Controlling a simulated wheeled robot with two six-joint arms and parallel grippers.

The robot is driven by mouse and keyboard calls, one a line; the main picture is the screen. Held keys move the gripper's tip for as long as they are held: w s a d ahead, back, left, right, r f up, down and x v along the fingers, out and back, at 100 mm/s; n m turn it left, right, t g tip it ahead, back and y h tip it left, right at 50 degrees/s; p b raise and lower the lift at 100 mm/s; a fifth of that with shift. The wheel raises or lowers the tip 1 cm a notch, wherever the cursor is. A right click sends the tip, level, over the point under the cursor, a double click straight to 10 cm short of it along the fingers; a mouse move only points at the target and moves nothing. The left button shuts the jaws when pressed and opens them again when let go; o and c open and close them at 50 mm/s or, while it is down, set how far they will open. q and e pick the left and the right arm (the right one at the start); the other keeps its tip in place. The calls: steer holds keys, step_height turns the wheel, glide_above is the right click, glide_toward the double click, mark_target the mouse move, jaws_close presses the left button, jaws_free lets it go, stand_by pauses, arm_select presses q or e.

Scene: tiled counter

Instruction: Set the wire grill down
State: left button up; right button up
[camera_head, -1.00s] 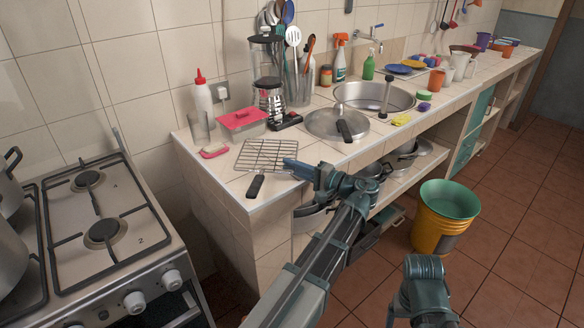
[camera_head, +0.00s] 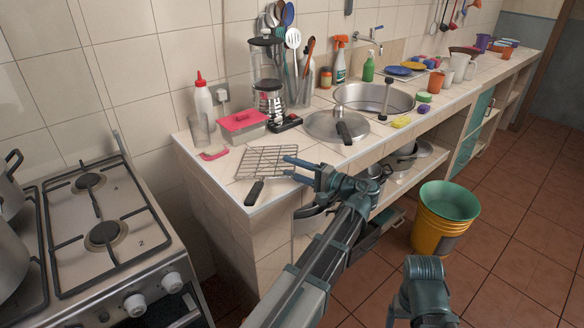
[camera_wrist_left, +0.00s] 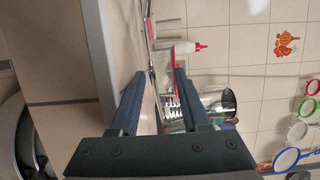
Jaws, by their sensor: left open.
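The wire grill (camera_head: 266,160), a metal grid with a black handle (camera_head: 255,192), lies on the left end of the tiled counter (camera_head: 222,178). Its handle points toward the counter's front left edge. My left gripper (camera_head: 287,168) is open at the right side of the grill, with its fingers spread and pointing left. In the left wrist view, the open fingers (camera_wrist_left: 153,90) are apart, with the counter beside them; I cannot clearly make out the grill between them there. My right arm shows at the bottom right, but its gripper jaws do not show.
The stove (camera_head: 110,235) is left, across a gap.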

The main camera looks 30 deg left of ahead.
arm_select(q)
steer(key=d, duration=1.1)
steer(key=shift+s+d, duration=0.4)
steer(key=shift+s, duration=0.05)
steer(key=o, duration=0.9)
